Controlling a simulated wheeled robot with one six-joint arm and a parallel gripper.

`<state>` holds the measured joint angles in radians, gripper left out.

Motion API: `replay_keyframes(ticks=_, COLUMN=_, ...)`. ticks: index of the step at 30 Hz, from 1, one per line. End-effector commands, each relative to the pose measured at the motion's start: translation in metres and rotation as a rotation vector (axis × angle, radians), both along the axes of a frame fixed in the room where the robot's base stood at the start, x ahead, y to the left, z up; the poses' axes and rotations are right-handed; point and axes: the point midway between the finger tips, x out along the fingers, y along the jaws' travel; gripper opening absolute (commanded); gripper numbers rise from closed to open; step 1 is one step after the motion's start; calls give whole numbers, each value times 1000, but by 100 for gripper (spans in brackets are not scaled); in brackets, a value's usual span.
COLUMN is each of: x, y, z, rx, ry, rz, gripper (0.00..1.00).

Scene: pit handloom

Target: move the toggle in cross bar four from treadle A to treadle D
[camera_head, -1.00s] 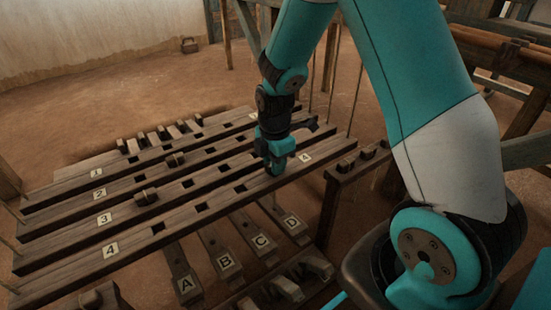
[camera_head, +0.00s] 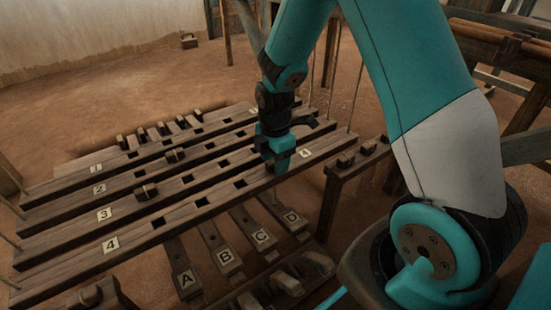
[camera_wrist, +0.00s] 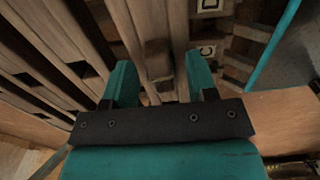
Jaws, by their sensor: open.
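Cross bar four (camera_head: 130,240) is the nearest bar, with a 4 label at each end. Its holes (camera_head: 158,223) in line with treadle A (camera_head: 185,278), B and C look empty. My gripper (camera_head: 279,166) is open, just above the bar's right part, near treadle D (camera_head: 291,216). In the wrist view a brown block (camera_wrist: 158,48), apparently the toggle, sits between my open fingers (camera_wrist: 159,68) with a gap on each side. In the head view my gripper hides that spot. A thin cord or rod shows below the bar there.
Cross bar three (camera_head: 60,237) carries a toggle (camera_head: 145,192), and cross bar two carries another (camera_head: 175,155). Several pegs stand on the back rack (camera_head: 163,130). A tray of wooden pieces (camera_head: 287,283) lies in front. Vertical cords hang around the right bar ends.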

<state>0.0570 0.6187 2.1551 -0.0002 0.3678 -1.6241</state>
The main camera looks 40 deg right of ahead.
Motion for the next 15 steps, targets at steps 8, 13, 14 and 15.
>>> replay_keyframes(ticks=8, x=0, y=0, z=38, rx=0, ry=-2, rz=0, gripper=52)
replay_keyframes(ticks=13, x=1, y=0, z=84, rx=0, ry=-4, rz=0, gripper=52)
replay_keyframes(ticks=14, x=1, y=0, z=91, rx=0, ry=-3, rz=0, gripper=52)
replay_keyframes(ticks=15, x=1, y=0, z=102, rx=0, ry=-4, rz=0, gripper=52)
